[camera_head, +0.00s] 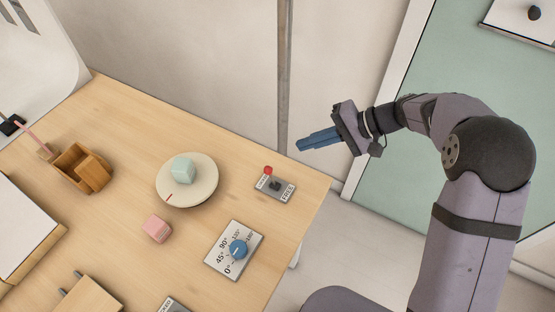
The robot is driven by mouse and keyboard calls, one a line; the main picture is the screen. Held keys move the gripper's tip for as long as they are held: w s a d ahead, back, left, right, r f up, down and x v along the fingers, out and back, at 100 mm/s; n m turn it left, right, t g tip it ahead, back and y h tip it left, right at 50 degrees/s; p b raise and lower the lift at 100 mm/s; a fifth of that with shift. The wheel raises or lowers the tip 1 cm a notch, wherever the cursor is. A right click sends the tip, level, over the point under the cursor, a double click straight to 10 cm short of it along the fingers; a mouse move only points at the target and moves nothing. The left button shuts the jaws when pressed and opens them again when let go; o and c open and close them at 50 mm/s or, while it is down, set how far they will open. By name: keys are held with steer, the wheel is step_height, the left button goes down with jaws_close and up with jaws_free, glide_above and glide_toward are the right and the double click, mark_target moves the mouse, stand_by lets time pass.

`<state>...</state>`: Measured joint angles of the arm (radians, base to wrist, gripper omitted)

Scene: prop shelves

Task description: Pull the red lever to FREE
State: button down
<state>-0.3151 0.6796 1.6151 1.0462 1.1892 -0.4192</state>
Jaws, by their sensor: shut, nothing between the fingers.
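The red lever (268,170) stands on a small grey plate (284,196) near the right corner of the wooden table. One label on the plate reads FREE, on its right side. Another label lies at its left end, close to the red knob, and is too small to read surely. The red knob leans toward that left end, away from FREE. My gripper (299,146) has blue fingers that are shut and empty. It is in the air to the upper right of the lever, apart from it, pointing left.
A round cream turntable (205,192) carries a mint cube (182,169). A pink cube (157,229) and a blue dial (238,249) on an angle-marked plate are nearer. A wooden box (70,176) stands at left. A vertical post (285,80) rises behind the table.

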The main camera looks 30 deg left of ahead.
mark_target(271, 177)
steer(key=shift+a+f, duration=0.1)
steer(key=p+x, duration=0.3)
steer(key=x, duration=0.6)
steer(key=shift+s+a+f, duration=0.2)
steer(key=shift+s+a, duration=0.05)
steer(key=shift+s, duration=0.05)
steer(key=shift+s+d+r+p, duration=0.3)
steer(key=shift+s+p, duration=0.05)
steer(key=shift+s, duration=0.15)
steer(key=shift+s+d+r+p, duration=0.3)
steer(key=shift+s+d, duration=0.05)
steer(key=shift+s, duration=0.15)
steer(key=shift+s+d, duration=0.25)
steer(key=shift+s, duration=0.2)
steer(key=shift+d+f+b, duration=0.15)
steer(key=shift+b, duration=0.3)
steer(key=shift+b, duration=0.35)
